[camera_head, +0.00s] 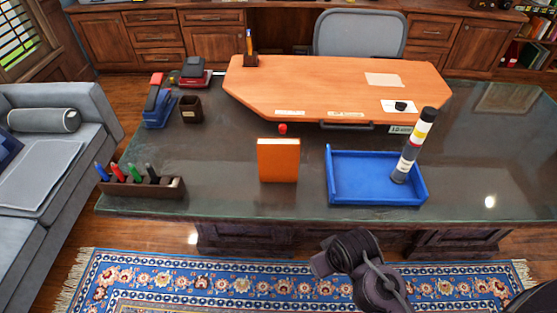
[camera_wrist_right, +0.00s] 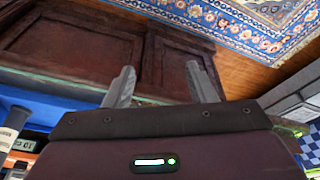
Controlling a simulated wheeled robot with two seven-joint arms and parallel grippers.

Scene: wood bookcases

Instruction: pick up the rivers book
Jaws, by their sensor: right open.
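An orange book (camera_head: 278,161) stands upright near the front edge of the dark desk, left of the blue tray; it is the only book on the desk, and I cannot read a title on it. My right arm comes in at the bottom of the head view, in front of the desk, below and right of the book. In the right wrist view my right gripper (camera_wrist_right: 162,77) is open, with its two fingers apart and nothing between them. The book does not show in that view. My left gripper is not in view.
A pen holder (camera_head: 150,188) lies at the desk's left front. A red knob-like object (camera_head: 283,129) sits behind the book. An orange board (camera_head: 320,90) lies further back. The desk's right side is clear.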

